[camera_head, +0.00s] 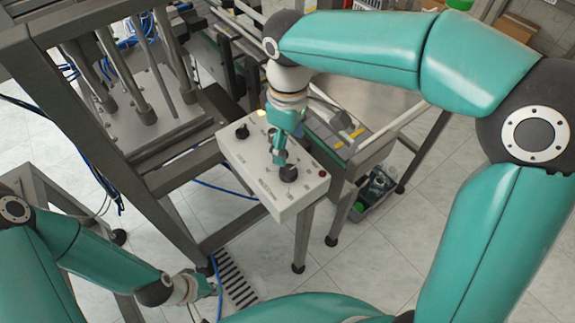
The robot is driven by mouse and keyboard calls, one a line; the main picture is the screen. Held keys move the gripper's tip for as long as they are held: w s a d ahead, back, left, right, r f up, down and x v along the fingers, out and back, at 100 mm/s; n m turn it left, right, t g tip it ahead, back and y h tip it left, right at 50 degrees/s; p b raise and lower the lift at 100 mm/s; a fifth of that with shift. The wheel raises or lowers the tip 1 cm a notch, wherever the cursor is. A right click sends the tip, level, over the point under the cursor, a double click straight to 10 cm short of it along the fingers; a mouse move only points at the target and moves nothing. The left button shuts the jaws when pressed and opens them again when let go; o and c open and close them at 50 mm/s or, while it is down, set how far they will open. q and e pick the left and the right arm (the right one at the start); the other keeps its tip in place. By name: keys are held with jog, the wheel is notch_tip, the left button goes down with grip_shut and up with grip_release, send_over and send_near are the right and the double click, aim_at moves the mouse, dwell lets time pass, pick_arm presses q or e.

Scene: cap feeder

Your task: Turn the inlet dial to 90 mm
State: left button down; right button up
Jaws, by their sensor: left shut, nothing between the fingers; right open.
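A light grey control box (246,160) stands on a post in the middle of the view. It has a black dial (288,174) near its front and another black dial (242,131) at its upper left. The lettering is too small to read, so I cannot tell which is the inlet dial or its setting. My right gripper (281,160) points down over the box, open, right at the front dial. I cannot tell whether its fingers touch the dial or are around it. My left gripper (213,285) is shut and empty, low at the bottom left, away from the box.
A red button (321,173) sits at the box's right edge. A metal machine frame (165,205) stands to the left, and a conveyor (352,140) lies behind on the right. A crate (372,205) of items is on the floor. Open floor lies in front of the box.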

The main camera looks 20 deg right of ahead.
aim_at(289, 171)
notch_tip(289, 171, down, 9)
jog(key=shift+s+r, duration=0.1)
dwell(0.3)
jog(key=c, duration=1.1)
